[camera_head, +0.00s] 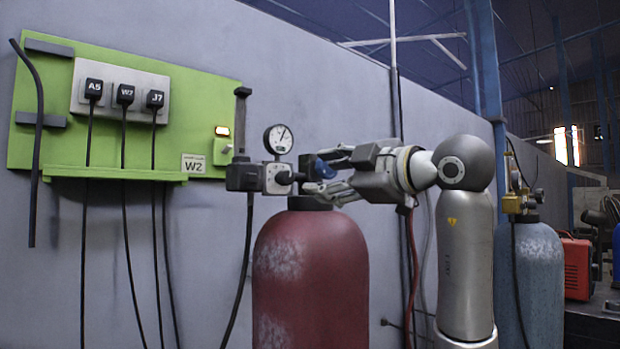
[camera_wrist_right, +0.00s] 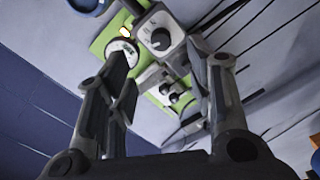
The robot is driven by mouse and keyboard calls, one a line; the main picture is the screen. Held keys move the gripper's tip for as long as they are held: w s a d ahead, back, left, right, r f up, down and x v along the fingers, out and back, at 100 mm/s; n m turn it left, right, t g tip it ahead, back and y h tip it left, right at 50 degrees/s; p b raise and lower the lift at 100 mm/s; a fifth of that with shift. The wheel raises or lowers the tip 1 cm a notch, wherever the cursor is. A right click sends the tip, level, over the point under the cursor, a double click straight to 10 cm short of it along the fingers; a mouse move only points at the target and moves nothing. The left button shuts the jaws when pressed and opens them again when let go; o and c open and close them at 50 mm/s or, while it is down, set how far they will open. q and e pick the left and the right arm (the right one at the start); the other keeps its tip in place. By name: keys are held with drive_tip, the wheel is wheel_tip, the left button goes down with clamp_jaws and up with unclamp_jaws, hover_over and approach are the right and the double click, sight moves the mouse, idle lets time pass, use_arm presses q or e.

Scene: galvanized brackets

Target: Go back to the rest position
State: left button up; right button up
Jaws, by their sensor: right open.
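My right gripper (camera_head: 312,172) is open in the head view, its fingers pointing left at the dark valve block (camera_head: 262,178) above the red cylinder (camera_head: 310,262). A round gauge (camera_head: 278,139) stands on top of the block. A black knob (camera_head: 285,177) on the block faces the fingertips. In the right wrist view the open gripper (camera_wrist_right: 172,68) has its fingers apart, with the dark knob (camera_wrist_right: 160,39) beyond and between them. The knob looks clear of the fingers, but the exact gap cannot be told. My left gripper is in neither view.
A grey-blue cylinder (camera_head: 540,270) stands right of my arm. A red machine (camera_head: 577,268) is farther right.

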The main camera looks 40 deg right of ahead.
drive_tip(key=shift+s, duration=0.8)
